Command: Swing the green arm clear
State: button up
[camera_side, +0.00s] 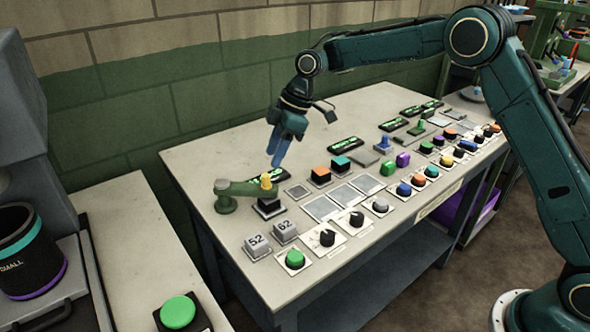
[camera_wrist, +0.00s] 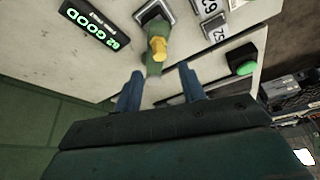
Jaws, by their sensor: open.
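The green arm (camera_side: 240,188) extends from a round green post at the table's left end. Its yellow knob (camera_side: 266,181) is at the free end, over a dark square block (camera_side: 268,208). My gripper (camera_side: 277,163) is open and points down, above and just behind the knob. In the wrist view the open fingers (camera_wrist: 159,79) are below the yellow knob (camera_wrist: 158,48) in the picture, with the green arm (camera_wrist: 153,67) showing near the gap between them. I cannot tell contact.
A black label with green lettering (camera_wrist: 92,22) lies beside the block. Several coloured blocks, knobs and buttons fill the right. The back left tabletop is clear.

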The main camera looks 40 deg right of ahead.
aim_at(266, 175)
jog(key=x, duration=0.7)
jog(key=shift+f, duration=0.1)
grip_shut()
